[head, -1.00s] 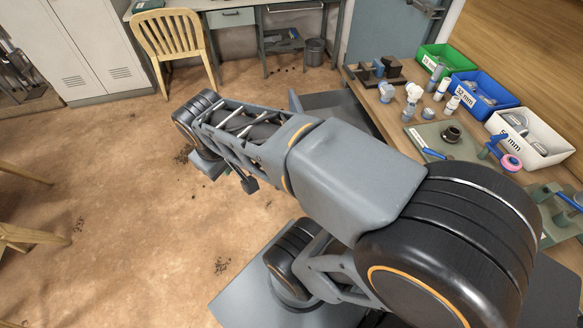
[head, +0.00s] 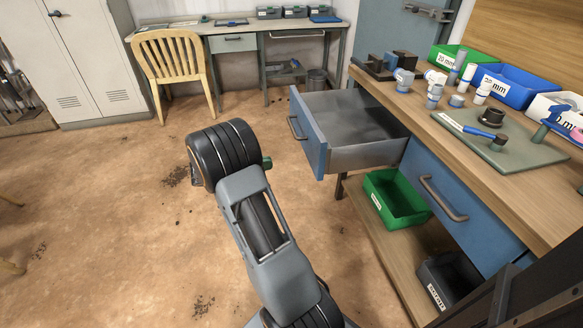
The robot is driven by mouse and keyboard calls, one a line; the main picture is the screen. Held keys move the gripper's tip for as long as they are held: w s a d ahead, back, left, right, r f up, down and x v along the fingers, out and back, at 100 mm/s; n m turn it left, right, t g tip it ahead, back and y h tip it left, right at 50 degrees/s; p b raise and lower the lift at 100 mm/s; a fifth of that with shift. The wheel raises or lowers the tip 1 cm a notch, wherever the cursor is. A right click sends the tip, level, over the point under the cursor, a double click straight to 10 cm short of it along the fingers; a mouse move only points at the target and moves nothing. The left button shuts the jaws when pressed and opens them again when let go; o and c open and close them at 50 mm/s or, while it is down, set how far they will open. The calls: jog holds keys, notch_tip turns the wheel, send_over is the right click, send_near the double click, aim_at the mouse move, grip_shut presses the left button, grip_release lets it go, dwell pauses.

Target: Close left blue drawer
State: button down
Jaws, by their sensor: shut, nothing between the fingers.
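The left blue drawer (head: 309,134) is pulled well out from under the workbench in the head view. Its front faces left, with a grey bar handle (head: 297,128), and its grey inside looks empty. The right blue drawer (head: 470,216) beside it sits flush in the bench, with its handle on the front. My arm rises from the bottom of the picture, left of the open drawer. Its dark rounded wrist end is apart from the drawer front, with floor showing between. My gripper's fingers do not show; the arm hides them.
A green bin (head: 396,199) and a black bin (head: 449,281) stand on the shelf below the drawers. The bench top (head: 415,98) carries fittings, a green mat (head: 500,150) and part bins. A wooden chair (head: 174,58) stands at the back left.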

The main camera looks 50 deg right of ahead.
aim_at(316, 156)
jog(key=b+x, duration=0.3)
jog(key=x, duration=0.9)
jog(key=shift+d+f, duration=0.1)
jog(key=shift+f, duration=0.05)
jog(key=shift+s+d, duration=0.4)
jog(key=shift+d, duration=0.15)
